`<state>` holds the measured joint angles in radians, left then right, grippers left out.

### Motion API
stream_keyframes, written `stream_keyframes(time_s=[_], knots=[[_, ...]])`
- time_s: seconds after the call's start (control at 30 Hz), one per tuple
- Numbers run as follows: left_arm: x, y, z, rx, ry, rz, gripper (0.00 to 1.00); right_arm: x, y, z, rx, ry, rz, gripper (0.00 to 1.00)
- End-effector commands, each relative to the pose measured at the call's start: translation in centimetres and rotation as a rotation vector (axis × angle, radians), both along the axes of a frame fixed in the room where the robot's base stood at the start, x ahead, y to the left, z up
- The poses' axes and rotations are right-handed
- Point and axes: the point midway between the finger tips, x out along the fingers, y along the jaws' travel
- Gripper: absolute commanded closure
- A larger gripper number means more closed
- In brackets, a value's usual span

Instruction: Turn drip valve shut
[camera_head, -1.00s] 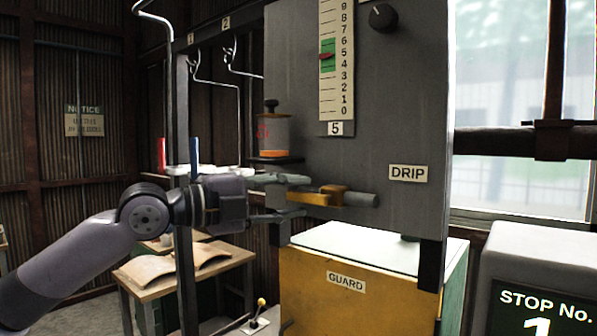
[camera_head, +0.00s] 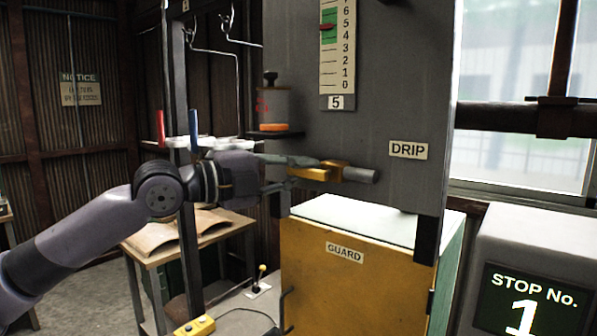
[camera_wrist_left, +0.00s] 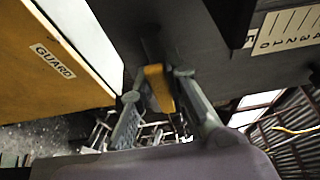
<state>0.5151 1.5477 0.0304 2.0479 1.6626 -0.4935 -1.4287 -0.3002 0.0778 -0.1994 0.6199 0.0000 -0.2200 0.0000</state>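The drip valve has a grey pipe stub (camera_head: 360,175) with a yellow lever (camera_head: 318,172) on the grey panel, left of the DRIP label (camera_head: 408,150). The lever points left, roughly level. My left gripper (camera_head: 292,173) comes in from the left at the lever's free end. In the left wrist view its two fingers (camera_wrist_left: 157,86) are apart, with the yellow lever (camera_wrist_left: 158,90) between them, nearer the right finger. A gap shows at the left finger; I cannot tell whether the right finger touches the lever. My right gripper is out of view.
A yellow GUARD box (camera_head: 340,290) stands below the valve. A small pot (camera_head: 273,110) sits on a bracket above the gripper. A gauge (camera_head: 337,45) is higher on the panel. A wooden table (camera_head: 190,235) stands at the lower left, and a STOP No. 1 box (camera_head: 530,260) at the right.

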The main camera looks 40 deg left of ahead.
Motion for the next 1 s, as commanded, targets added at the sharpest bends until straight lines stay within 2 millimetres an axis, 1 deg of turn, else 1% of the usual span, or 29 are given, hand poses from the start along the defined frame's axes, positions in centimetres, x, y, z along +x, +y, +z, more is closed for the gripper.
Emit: stream_keyframes(time_s=[0.03,0.17,0.77,1.0], knots=[[0.00,-0.01,-0.03,0.000,0.001,0.000,0.92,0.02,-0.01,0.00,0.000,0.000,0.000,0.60],[0.00,-0.01,-0.04,0.000,0.001,0.000,1.00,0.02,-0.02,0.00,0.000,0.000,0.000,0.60],[0.01,-0.03,-0.08,0.002,0.002,0.000,1.00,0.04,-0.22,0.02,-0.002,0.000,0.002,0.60],[0.00,-0.06,0.31,0.039,0.000,-0.001,1.00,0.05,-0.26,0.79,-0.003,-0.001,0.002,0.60]])
